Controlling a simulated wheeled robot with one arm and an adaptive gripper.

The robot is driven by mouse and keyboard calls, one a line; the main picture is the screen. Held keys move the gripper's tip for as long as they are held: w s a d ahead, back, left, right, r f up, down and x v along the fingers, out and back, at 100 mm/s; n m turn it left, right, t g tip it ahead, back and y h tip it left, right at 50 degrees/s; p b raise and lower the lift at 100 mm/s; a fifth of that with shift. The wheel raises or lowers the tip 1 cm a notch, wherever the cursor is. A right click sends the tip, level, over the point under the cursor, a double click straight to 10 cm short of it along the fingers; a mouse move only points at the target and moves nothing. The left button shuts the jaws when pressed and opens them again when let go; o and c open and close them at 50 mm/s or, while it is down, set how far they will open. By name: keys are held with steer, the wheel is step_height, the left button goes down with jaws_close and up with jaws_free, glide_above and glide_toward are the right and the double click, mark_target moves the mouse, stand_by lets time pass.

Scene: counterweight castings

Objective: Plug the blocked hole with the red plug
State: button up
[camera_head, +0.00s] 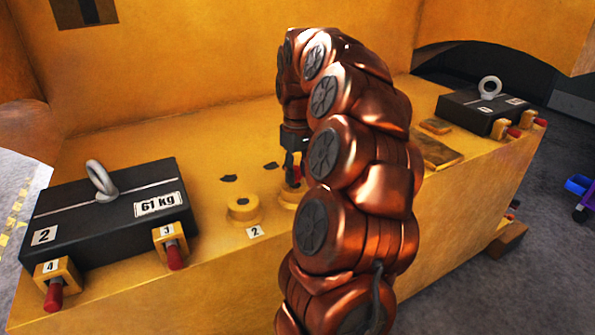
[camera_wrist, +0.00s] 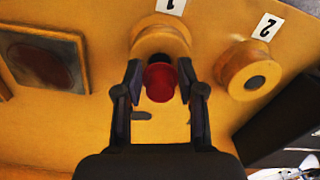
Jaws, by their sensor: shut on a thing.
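My gripper (camera_wrist: 160,90) is shut on the red plug (camera_wrist: 160,82), whose round dark-red end shows between the fingers in the wrist view. Boss 1 (camera_wrist: 160,32), a round yellow boss, is just beyond the plug; its hole is mostly hidden. Boss 2 (camera_wrist: 248,72) stands beside it, with a dark round centre; I cannot tell whether that is an open or blocked hole. In the head view my gripper (camera_head: 294,165) is over boss 1 (camera_head: 288,199), and boss 2 (camera_head: 243,208) is to its left. I cannot tell whether the plug touches boss 1.
A black 61 kg block (camera_head: 110,210) with a lifting eye stands at left, beside brackets with red-ended pins (camera_head: 174,256). Another black block (camera_head: 482,110) is at right. A flat square pad (camera_wrist: 40,62) lies left of boss 1 in the wrist view. A yellow wall rises behind.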

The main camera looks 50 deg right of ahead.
mark_target(297, 169)
steer(key=shift+f+b, duration=0.55)
steer(key=shift+f, duration=0.55)
steer(key=o, duration=1)
steer(key=shift+r, duration=0.15)
step_height(297, 169, up, 10)
steer(key=shift+f, duration=0.1)
steer(key=shift+r, duration=1)
